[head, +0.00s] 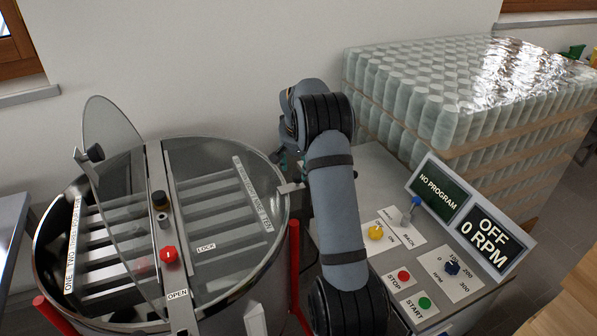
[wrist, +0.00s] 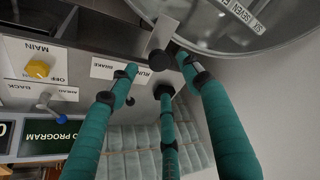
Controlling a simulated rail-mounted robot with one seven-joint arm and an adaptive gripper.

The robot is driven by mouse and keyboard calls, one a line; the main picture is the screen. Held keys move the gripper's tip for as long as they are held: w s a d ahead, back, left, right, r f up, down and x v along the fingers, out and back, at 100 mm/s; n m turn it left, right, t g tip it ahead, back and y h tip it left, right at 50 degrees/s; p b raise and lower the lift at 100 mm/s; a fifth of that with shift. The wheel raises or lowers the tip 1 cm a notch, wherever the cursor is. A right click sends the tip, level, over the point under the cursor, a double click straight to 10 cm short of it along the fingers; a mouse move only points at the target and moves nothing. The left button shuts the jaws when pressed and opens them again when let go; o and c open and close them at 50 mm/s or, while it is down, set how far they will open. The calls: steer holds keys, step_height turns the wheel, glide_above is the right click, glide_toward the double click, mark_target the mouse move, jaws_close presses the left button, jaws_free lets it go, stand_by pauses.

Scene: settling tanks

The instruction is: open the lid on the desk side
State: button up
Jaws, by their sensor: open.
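The round tank (head: 262,268) has two clear half lids. The desk-side lid (head: 215,190) lies flat and closed, while the other lid (head: 108,122) stands raised at the left. A metal tab (head: 291,188) sticks out from the desk-side edge; it also shows in the wrist view (wrist: 160,36). My gripper (wrist: 155,76) is open, its teal fingers spread just beside and below this tab in the wrist view. A dark round piece by the right fingertip may be the lid's knob; contact cannot be told. In the head view my arm mostly hides the gripper.
A red knob (head: 168,254) sits on the tank's centre bar between LOCK and OPEN labels. The control desk (head: 386,190) stands right of the tank, its display (head: 487,239) reading OFF, 0 RPM. Wrapped jars (head: 440,105) are stacked behind it. Red posts (head: 294,260) flank the tank.

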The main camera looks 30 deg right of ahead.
mark_target(297, 174)
steer(key=p+x, duration=0.1)
steer(key=x, duration=0.5)
steer(key=shift+w+d, duration=0.1)
steer(key=shift+d, duration=0.05)
steer(key=shift+c, duration=1.4)
steer(key=shift+r, duration=0.15)
jaws_close()
steer(key=shift+w+r, duration=0.1)
